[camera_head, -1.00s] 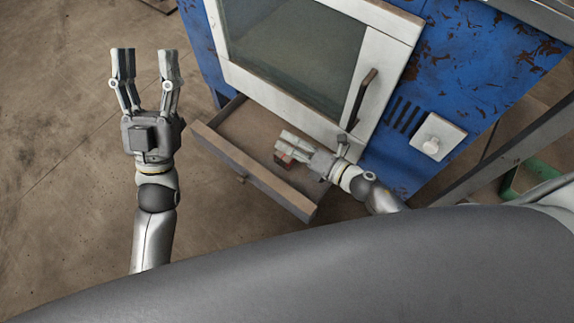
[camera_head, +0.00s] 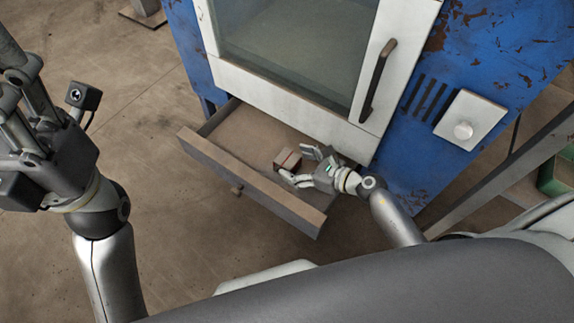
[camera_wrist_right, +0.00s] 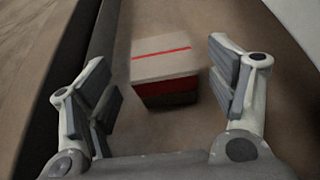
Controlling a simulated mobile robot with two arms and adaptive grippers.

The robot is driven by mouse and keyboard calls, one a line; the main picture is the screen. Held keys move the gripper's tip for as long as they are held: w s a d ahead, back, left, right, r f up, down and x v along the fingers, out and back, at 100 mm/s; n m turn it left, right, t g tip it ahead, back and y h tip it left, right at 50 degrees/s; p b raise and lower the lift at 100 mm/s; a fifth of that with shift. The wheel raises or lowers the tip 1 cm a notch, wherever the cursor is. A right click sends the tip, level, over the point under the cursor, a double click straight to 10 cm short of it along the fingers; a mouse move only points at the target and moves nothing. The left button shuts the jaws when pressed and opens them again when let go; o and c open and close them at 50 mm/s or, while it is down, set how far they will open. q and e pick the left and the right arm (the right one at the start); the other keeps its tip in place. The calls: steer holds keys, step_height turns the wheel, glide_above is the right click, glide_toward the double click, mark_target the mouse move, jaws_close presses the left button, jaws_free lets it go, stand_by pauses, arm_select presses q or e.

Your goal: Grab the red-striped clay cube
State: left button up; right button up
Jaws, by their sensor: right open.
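The red-striped clay cube (camera_head: 287,159) sits in the open drawer (camera_head: 250,176) below the oven door in the head view. In the right wrist view the cube (camera_wrist_right: 165,70) is tan on top with a red stripe and has a darker side facing me. My right gripper (camera_head: 297,165) is open, its fingers pointing at the cube. In the right wrist view the cube lies between and just beyond the two fingertips of the gripper (camera_wrist_right: 165,90), with gaps on both sides. My left gripper (camera_head: 25,110) is large at the left edge, its fingertips partly cut off.
The blue, rusted cabinet (camera_head: 465,50) with its glass door (camera_head: 295,45) and dark handle (camera_head: 378,80) rises behind the drawer. The drawer's front wall stands close to my right gripper. Bare floor (camera_head: 150,90) lies left of the drawer.

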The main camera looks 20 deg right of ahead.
mark_target(287, 160)
steer(key=b+x, duration=0.1)
steer(key=x, duration=0.2)
steer(key=shift+w+f, duration=0.25)
steer(key=shift+f, duration=0.05)
steer(key=shift+r, duration=0.1)
steer(key=c, duration=1.1)
